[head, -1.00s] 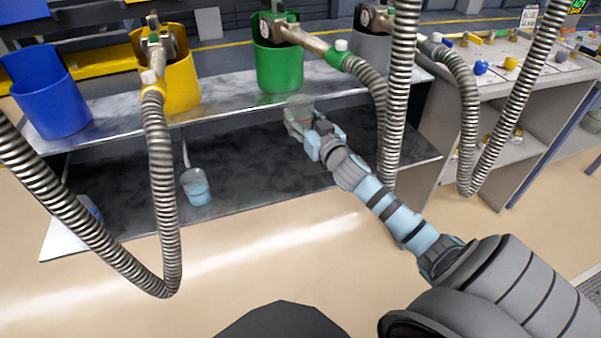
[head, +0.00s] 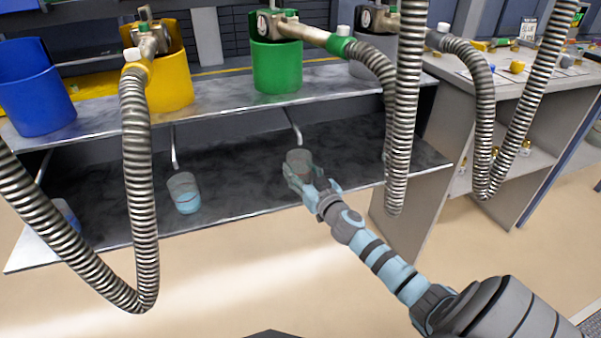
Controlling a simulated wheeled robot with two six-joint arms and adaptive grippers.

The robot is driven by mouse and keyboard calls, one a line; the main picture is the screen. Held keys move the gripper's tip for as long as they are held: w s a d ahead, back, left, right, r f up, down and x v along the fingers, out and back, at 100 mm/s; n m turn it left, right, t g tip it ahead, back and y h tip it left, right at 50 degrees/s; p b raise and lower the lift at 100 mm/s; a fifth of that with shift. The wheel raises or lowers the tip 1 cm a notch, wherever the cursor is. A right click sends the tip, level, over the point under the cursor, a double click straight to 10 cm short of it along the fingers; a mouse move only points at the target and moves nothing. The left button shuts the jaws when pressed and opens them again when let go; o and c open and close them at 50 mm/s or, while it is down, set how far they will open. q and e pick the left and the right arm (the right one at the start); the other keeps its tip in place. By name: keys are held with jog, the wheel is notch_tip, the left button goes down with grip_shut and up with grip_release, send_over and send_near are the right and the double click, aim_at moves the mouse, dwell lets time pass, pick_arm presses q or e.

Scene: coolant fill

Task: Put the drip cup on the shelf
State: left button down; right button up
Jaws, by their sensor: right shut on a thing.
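The drip cup (head: 298,158) is a small clear cup with a reddish line, held in my right gripper (head: 303,175). The gripper is shut on it, its fingers covering the cup's lower part. The cup is over the dark lower shelf (head: 245,185), below the green bucket. I cannot tell whether its base touches the shelf. My left gripper is not in view.
A similar cup with blue liquid (head: 184,192) stands on the lower shelf to the left, and another (head: 66,214) is partly behind a hose. Blue (head: 36,90), yellow (head: 170,80) and green (head: 277,65) buckets stand on the upper shelf (head: 215,100). Ribbed hoses (head: 405,110) hang in front.

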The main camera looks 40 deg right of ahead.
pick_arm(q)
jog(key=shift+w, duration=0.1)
pick_arm(e)
jog(key=o, duration=1.3)
jog(key=shift+s, duration=0.1)
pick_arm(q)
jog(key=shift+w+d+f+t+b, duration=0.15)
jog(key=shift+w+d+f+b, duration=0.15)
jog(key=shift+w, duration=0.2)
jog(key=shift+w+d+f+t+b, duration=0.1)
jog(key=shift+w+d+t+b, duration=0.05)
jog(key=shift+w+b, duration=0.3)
pick_arm(e)
jog(key=s+a, duration=0.2)
jog(key=s, duration=0.9)
jog(key=shift+s+a, duration=0.2)
jog(key=shift+s, duration=0.1)
jog(key=shift+r+n, duration=0.1)
jog(key=shift+n, duration=0.2)
